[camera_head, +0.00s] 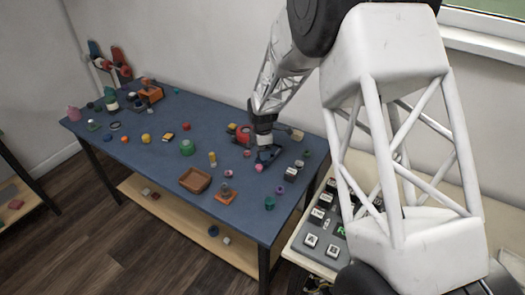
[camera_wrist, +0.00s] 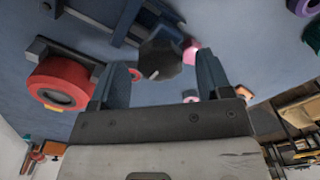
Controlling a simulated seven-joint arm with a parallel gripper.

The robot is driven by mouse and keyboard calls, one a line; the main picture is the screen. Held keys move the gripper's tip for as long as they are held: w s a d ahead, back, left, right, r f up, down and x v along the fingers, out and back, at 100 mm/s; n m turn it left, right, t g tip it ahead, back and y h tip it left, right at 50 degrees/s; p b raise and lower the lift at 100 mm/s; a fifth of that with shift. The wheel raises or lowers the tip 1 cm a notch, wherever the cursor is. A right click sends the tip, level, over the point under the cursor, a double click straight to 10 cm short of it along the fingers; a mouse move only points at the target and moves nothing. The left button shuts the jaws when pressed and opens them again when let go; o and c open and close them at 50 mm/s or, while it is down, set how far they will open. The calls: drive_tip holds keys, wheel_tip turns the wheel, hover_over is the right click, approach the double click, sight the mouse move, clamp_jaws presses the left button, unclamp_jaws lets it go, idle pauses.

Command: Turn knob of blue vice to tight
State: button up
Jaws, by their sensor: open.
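The blue vice (camera_wrist: 120,22) shows in the wrist view at the top, with its dark faceted knob (camera_wrist: 160,60) facing my gripper. My gripper (camera_wrist: 162,66) is open, with one finger on each side of the knob. The knob sits between the fingertips, and I see gaps on both sides. In the head view the blue vice (camera_head: 268,155) lies near the right end of the blue table, just below my gripper (camera_head: 264,143). The arm's end partly hides the vice there, and its knob cannot be made out.
A red round part on a dark mount (camera_wrist: 62,82) is close left of my gripper in the wrist view. Pink and purple small parts (camera_wrist: 312,36) lie to the right. The blue table (camera_head: 160,170) holds several scattered small objects, including a brown tray (camera_head: 195,181).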

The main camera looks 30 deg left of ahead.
drive_tip(key=shift+f, duration=0.45)
drive_tip(key=c, duration=0.9)
